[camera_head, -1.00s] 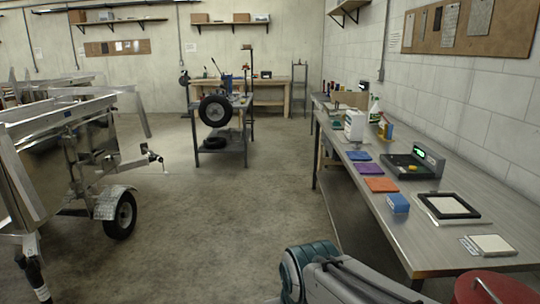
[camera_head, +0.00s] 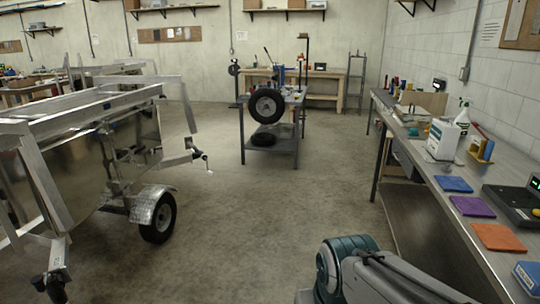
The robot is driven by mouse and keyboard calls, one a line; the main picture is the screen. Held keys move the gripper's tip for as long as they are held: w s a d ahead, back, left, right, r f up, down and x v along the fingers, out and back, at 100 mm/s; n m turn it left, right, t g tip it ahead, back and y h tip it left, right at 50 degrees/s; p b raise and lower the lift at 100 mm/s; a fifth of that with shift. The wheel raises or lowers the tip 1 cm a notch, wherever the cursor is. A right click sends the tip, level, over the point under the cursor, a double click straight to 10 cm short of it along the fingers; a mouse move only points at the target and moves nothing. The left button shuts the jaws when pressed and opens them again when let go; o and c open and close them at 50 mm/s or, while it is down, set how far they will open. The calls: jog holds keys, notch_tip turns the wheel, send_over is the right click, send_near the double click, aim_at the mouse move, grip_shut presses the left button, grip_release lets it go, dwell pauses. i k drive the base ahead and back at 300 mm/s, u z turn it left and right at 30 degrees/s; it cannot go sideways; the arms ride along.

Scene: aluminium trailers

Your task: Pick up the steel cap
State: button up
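I cannot make out a steel cap in this view; any small cap on the benches is too small to tell. My arm (camera_head: 385,275) shows at the lower right edge, but its gripper end is out of view. The steel-topped workbench (camera_head: 450,205) runs along the right side. A smaller steel table (camera_head: 286,146) with a wheel (camera_head: 266,106) at its front stands in the middle distance.
An aluminium trailer (camera_head: 60,160) with a wheel (camera_head: 157,214) fills the left. The concrete floor (camera_head: 250,220) between trailer and bench is clear. A white box (camera_head: 441,140), spray bottle (camera_head: 462,117) and coloured pads (camera_head: 472,206) lie on the right bench. A wooden bench (camera_head: 325,88) stands at the back.

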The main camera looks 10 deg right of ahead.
aim_at(446, 169)
jog(key=z, duration=0.1)
jog(key=i, duration=1.6)
jog(key=z, duration=0.65)
jog(key=i, duration=1.3)
jog(key=z, duration=1.9)
jog(key=i, duration=0.85)
jog(key=z, duration=0.7)
